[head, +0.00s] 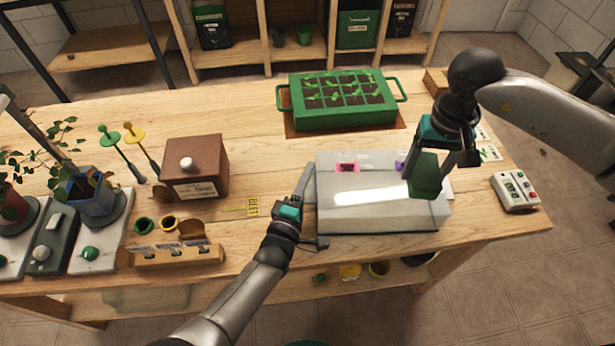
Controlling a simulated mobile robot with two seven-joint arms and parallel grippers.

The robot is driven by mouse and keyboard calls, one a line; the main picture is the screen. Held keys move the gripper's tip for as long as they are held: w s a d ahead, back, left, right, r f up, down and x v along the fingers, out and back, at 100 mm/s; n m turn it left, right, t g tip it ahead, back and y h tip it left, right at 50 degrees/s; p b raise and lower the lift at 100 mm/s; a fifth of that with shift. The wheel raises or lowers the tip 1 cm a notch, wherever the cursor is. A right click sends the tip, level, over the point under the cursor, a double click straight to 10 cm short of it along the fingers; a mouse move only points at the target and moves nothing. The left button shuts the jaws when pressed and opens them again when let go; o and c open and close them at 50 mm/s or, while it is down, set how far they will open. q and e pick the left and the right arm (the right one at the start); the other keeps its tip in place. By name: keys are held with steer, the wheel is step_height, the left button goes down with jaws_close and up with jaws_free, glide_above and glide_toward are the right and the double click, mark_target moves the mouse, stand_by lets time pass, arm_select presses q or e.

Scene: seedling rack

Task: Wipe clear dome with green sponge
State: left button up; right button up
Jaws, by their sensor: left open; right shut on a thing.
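The clear dome (375,208) is a see-through, box-shaped cover on the front right part of the table. Pink and purple things show at its back part. The green sponge (424,178) is a dark green block over the dome's right part. My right gripper (432,160) is shut on the sponge from above. I cannot tell whether the sponge touches the dome. My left gripper (315,207) is open at the dome's left end, with its fingers spread along that side. I cannot tell whether they touch it.
A green seedling tray (342,122) stands behind the dome. A brown box with a white knob (196,168) stands left. A white device with buttons (515,191) lies at the right edge. Potted plants and a wooden label holder (178,256) are at left.

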arm_select(q)
steer(key=v, duration=1.2)
stand_by(1.1)
